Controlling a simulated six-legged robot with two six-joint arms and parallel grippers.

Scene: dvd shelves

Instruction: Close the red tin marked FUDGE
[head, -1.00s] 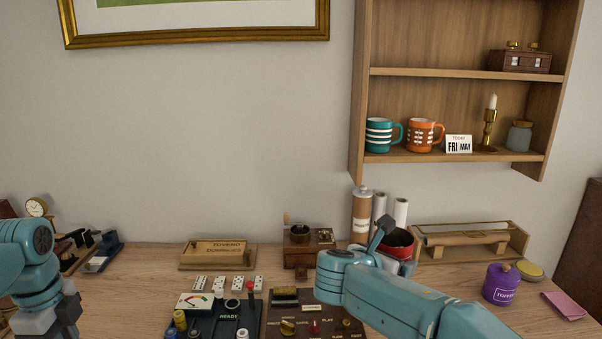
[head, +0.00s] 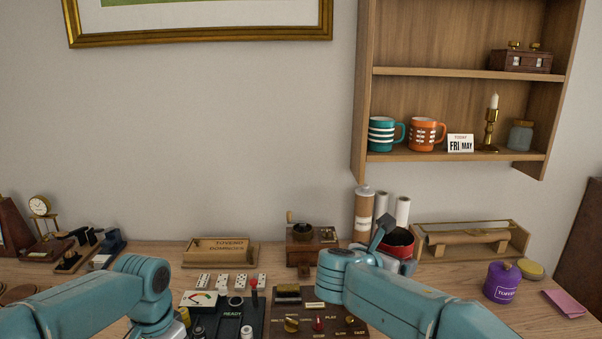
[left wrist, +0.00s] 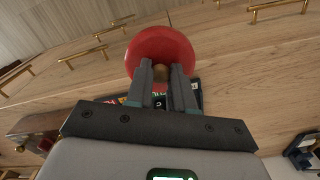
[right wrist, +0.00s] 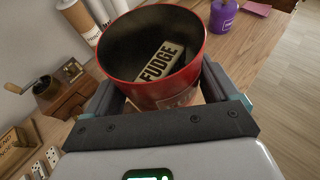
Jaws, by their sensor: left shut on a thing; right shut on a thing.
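The open red tin (head: 398,250) stands at the back of the desk in the head view. In the right wrist view the tin (right wrist: 165,92) has a dark inside, and a pale FUDGE label (right wrist: 160,62) shows within its opening. My right gripper (right wrist: 162,90) is shut on the tin, with a finger on either side. In the left wrist view my left gripper (left wrist: 162,75) is shut on the brass-coloured knob of a round red lid (left wrist: 160,48). The lid is held clear of the tin. The left gripper and lid are out of the head view.
A wooden coffee grinder (head: 303,235) and a cardboard tube (head: 363,215) stand close to the tin. A control panel (head: 318,318) lies in front, between my arms. A purple tin (head: 502,284) stands to the right. A wall shelf (head: 455,72) hangs above.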

